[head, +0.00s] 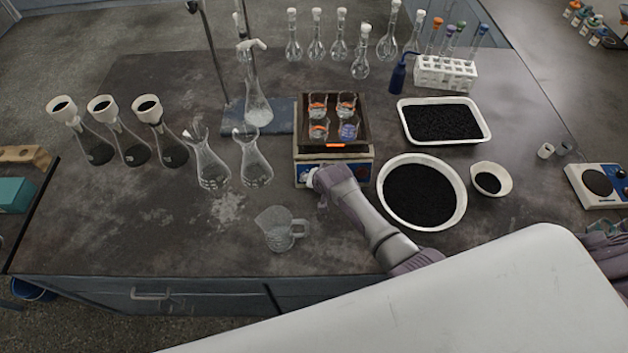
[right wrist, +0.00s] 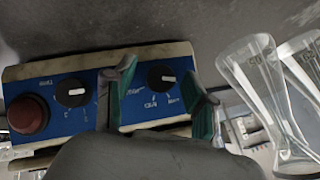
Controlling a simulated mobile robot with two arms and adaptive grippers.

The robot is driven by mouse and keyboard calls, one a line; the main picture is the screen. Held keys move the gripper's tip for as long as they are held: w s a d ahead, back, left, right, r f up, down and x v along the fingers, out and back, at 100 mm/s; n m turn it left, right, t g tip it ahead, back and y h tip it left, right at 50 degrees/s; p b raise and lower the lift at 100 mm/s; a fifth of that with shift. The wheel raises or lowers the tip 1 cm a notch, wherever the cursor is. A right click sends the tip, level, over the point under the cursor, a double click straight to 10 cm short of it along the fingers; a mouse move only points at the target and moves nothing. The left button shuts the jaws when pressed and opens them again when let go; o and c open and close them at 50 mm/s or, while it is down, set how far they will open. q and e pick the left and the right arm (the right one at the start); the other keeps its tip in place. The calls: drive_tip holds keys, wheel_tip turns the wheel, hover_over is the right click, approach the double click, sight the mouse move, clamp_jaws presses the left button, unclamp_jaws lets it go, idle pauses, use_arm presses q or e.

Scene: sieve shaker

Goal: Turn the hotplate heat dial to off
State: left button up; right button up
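The panel has a black dial (right wrist: 161,76) with a white pointer mark, a second black dial (right wrist: 75,92) and a red knob (right wrist: 28,114). The lettering is too blurred to tell which is the heat dial. My right gripper (right wrist: 160,96) is open, one finger on each side of the first dial. I cannot tell whether they touch it. My left gripper is not in view.
Glass flasks (head: 256,170) stand left of the unit, and a glass beaker (head: 277,232) stands in front. A round dish of black grains (head: 461,201) is close to the right of my arm. A white tray (head: 489,130) lies behind it.

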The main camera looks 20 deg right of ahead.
drive_tip(key=shift+r, duration=0.1)
drive_tip(key=v, duration=1.2)
idle(0.4)
